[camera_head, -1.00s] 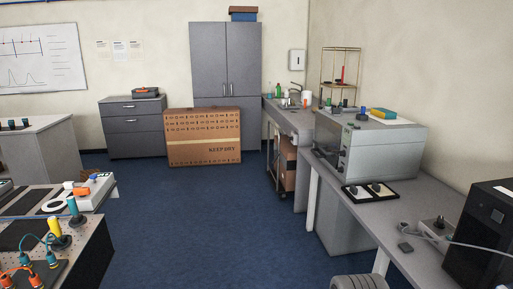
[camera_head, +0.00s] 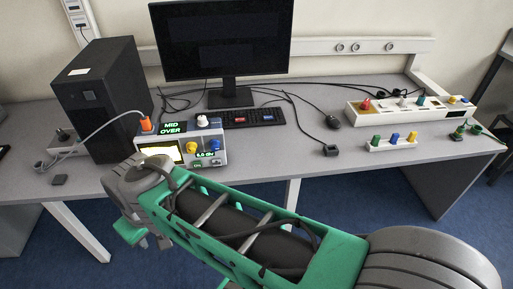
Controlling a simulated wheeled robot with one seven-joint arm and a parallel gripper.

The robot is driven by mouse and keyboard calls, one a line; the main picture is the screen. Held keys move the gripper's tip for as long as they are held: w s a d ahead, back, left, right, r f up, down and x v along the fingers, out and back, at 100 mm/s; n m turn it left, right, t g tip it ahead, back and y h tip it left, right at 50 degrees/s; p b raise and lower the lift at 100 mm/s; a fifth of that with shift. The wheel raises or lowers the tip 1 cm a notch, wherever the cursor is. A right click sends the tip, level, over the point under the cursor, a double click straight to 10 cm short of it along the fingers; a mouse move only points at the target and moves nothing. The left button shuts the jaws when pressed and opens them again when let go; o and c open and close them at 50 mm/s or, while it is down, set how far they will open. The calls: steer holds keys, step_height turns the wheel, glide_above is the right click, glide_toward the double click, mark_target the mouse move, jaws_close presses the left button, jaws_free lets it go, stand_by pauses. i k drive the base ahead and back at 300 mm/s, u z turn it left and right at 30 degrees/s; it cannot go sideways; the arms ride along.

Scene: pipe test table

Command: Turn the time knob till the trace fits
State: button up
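The test instrument (camera_head: 180,146) stands on the desk near its front edge, left of centre. It has a lit yellow screen (camera_head: 159,153) and a green readout (camera_head: 171,128) that seems to say MID OVER. A white knob (camera_head: 203,121) sits on top; a yellow knob (camera_head: 192,147) and a blue knob (camera_head: 215,145) are on the front. I cannot read which is the time knob, and the trace is too small to make out. My gripper (camera_head: 145,238) hangs in front of the desk, below and left of the instrument, apart from it; its opening is unclear.
A black computer tower (camera_head: 96,105) stands left of the instrument, and an orange plug with a grey cable meets its left side. A monitor (camera_head: 226,45), keyboard (camera_head: 252,117) and mouse (camera_head: 332,122) are behind and right. A knobbed white strip (camera_head: 390,143) sits right.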

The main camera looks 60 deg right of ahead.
mark_target(214, 143)
steer(key=z, duration=0.8)
steer(key=k, duration=0.35)
steer(key=z, duration=0.3)
steer(key=i, duration=0.45)
steer(key=u, duration=0.05)
